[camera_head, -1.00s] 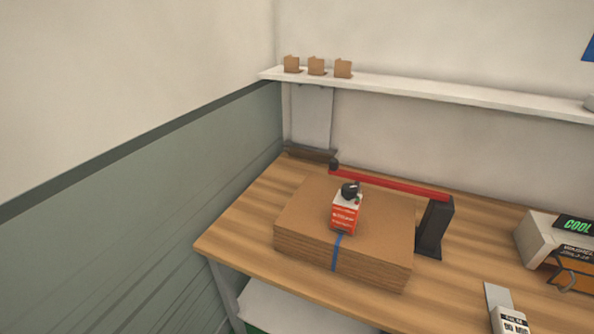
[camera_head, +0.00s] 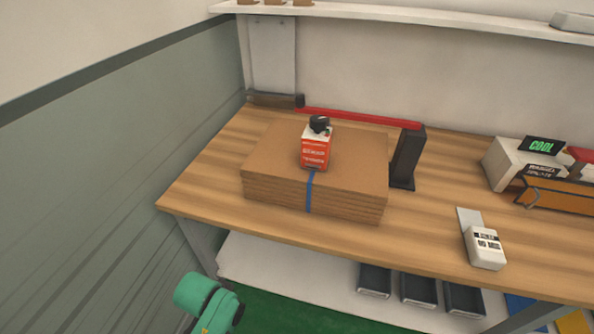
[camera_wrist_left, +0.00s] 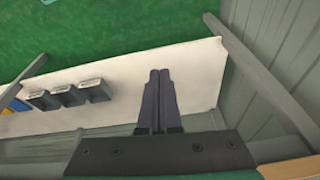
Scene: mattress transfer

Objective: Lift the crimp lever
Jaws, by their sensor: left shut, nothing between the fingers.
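A long red bar (camera_head: 360,118), which looks like the lever, lies nearly level behind a flat brown cardboard stack (camera_head: 270,165) on the wooden bench. Its right end meets an upright black post (camera_head: 408,158), and its left end is at a dark block by the wall. A red and white box (camera_head: 316,152) with a black top stands on the stack, above a blue strap (camera_head: 310,192). My left gripper (camera_wrist_left: 159,72) is shut and empty in the left wrist view, over the white lower shelf. In the head view only green links of my left arm show. My right gripper is out of view.
The wooden bench (camera_head: 210,180) has a clear left front corner. A white machine (camera_head: 510,165) and a small white device (camera_head: 485,247) stand to the right. Dark bins (camera_head: 418,289) sit on the lower shelf (camera_head: 260,262). A bench leg (camera_wrist_left: 265,85) is right of my left gripper.

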